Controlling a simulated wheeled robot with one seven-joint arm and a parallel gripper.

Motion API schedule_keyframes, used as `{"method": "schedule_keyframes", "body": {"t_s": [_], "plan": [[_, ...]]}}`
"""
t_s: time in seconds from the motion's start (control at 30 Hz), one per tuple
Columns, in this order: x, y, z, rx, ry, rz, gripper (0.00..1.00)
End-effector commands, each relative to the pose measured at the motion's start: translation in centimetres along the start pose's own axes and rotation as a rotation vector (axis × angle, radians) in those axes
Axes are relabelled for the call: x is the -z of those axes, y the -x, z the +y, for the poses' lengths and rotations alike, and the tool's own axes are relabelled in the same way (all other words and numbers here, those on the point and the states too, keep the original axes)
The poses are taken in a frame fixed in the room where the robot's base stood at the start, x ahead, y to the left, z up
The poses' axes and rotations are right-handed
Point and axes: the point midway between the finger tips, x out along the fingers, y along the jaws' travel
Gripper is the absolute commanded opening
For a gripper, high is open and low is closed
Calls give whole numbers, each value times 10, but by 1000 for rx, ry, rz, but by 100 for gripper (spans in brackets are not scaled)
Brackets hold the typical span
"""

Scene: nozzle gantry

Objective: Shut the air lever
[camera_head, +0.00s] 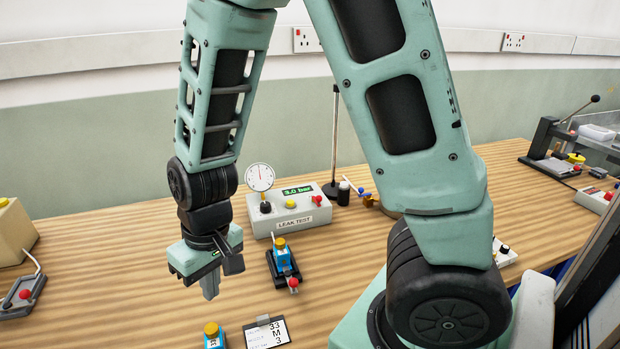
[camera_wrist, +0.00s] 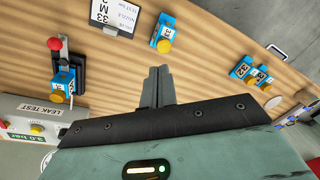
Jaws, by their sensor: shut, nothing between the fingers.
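My gripper (camera_head: 211,284) points down over the bench, left of the leak test fixture. Its fingers are together and empty, as the wrist view (camera_wrist: 157,82) also shows. Behind the leak test box, to its right, a small brass-coloured fitting (camera_head: 369,201) has a blue handle (camera_head: 351,185) beside it. This may be the air lever, but it is too small to tell its position. My gripper is well apart from it. The leak test box (camera_head: 290,215) carries a round gauge (camera_head: 260,177), a yellow button, a red knob and a green "3.0 bar" display.
A blue nozzle block with yellow top (camera_head: 282,254) sits in a dark clamp with a red-knobbed handle (camera_head: 293,283). A card (camera_head: 267,333) and another blue block (camera_head: 213,338) lie nearer.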

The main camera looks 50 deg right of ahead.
Motion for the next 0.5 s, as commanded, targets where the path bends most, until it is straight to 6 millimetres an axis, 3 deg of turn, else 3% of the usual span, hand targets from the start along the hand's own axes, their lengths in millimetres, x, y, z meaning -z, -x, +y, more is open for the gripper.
{"method": "schedule_keyframes", "body": {"t_s": [0.03, 0.1, 0.2, 0.3, 0.4, 0.5], "plan": [[18, 12, 34, -63, -102, 20, 0], [38, 14, 86, -163, -218, 68, 0], [54, 26, 160, -325, -340, 136, 0], [59, 45, 219, -473, -414, 192, 0], [61, 62, 257, -577, -453, 230, 0], [61, 72, 276, -632, -469, 250, 0]]}}
